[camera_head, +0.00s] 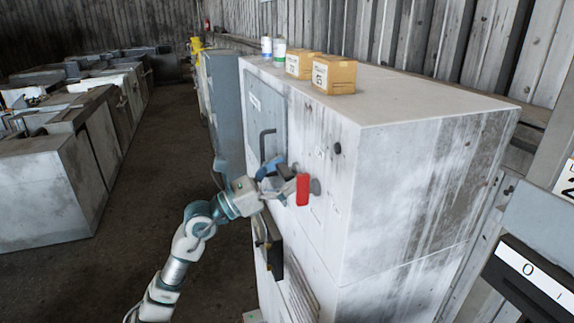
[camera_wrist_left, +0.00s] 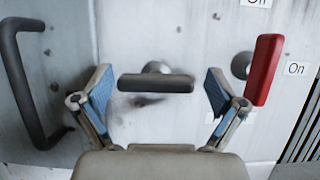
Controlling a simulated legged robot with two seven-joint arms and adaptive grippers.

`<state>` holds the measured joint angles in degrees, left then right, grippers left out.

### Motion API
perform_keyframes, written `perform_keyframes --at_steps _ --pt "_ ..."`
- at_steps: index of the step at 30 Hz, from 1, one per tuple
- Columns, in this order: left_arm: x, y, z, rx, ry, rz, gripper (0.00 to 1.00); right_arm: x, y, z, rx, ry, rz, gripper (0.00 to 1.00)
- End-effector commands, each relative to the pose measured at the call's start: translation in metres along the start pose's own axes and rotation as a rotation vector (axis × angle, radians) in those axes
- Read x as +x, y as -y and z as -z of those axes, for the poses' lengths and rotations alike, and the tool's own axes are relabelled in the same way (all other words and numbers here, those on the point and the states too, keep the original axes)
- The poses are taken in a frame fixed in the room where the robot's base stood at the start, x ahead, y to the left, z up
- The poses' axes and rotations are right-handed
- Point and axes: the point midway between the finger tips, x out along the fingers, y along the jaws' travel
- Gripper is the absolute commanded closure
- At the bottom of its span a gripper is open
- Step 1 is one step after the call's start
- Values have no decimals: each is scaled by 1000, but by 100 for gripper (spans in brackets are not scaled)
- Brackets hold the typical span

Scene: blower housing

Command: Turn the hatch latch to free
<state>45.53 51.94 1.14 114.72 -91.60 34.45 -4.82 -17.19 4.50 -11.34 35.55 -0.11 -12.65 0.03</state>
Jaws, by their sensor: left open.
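The hatch (camera_head: 265,110) is a grey panel on the side of a worn white housing, with a dark bar handle (camera_head: 264,143). In the left wrist view, a short dark latch handle (camera_wrist_left: 156,83) lies level on a round metal hub. My left gripper (camera_head: 285,180) is at the housing face. Its fingers (camera_wrist_left: 158,92) are open, one on each side of the latch handle, with a gap at both ends. The head view mostly hides the latch behind the gripper. My right gripper is not in view.
Cardboard boxes (camera_head: 334,75) and small containers stand on the housing top. The aisle floor (camera_head: 150,170) at left is clear.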

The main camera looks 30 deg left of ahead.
Motion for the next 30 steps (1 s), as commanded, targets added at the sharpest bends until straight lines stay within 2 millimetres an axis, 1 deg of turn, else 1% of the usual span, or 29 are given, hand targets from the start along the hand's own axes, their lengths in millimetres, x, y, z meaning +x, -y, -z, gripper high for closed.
perform_keyframes --at_steps 8,11,12,14,15,16,30 --pt "2 0 1 -1 -1 0 4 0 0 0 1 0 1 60" --pt "2 1 1 0 -1 0 27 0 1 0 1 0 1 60" --pt "3 1 1 0 -2 1 37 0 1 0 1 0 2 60" --pt "4 2 1 1 -2 0 52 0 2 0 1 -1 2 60" --pt "4 2 1 1 -2 0 62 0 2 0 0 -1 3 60" --pt "4 2 1 1 -2 -1 64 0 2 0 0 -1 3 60" --pt "4 1 2 4 -2 1 64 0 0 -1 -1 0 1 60"
